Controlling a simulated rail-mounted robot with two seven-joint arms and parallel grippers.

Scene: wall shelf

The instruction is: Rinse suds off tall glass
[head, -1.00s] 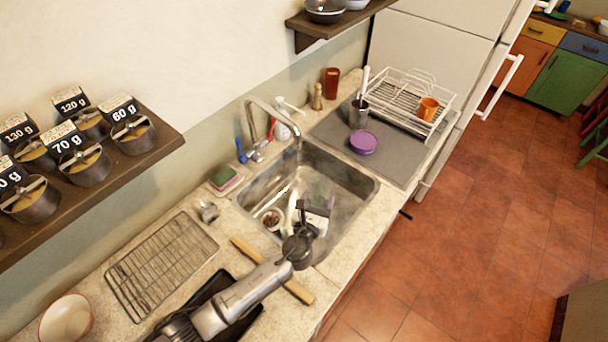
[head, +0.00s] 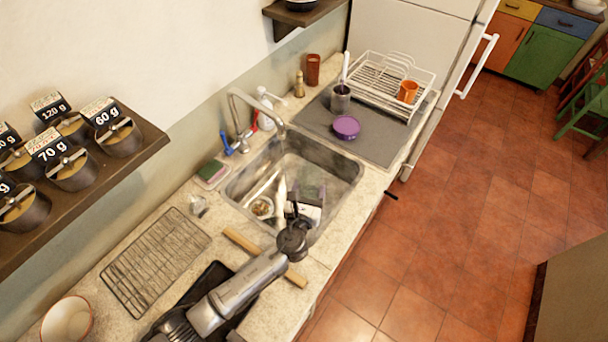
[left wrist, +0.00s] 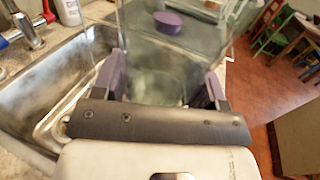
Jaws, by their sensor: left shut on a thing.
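My left gripper (head: 308,196) reaches over the sink (head: 341,165) from the left. In the left wrist view, its purple-padded fingers (left wrist: 163,86) are shut on the sides of a tall clear glass (left wrist: 150,62), which is see-through and looks hazy inside. I cannot tell how much suds is on it. In the head view the glass is too faint to make out clearly. The faucet (head: 233,112) arches over the back of the sink, its spout end (head: 282,130) behind my gripper. I cannot tell whether water runs. My right gripper is not in view.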

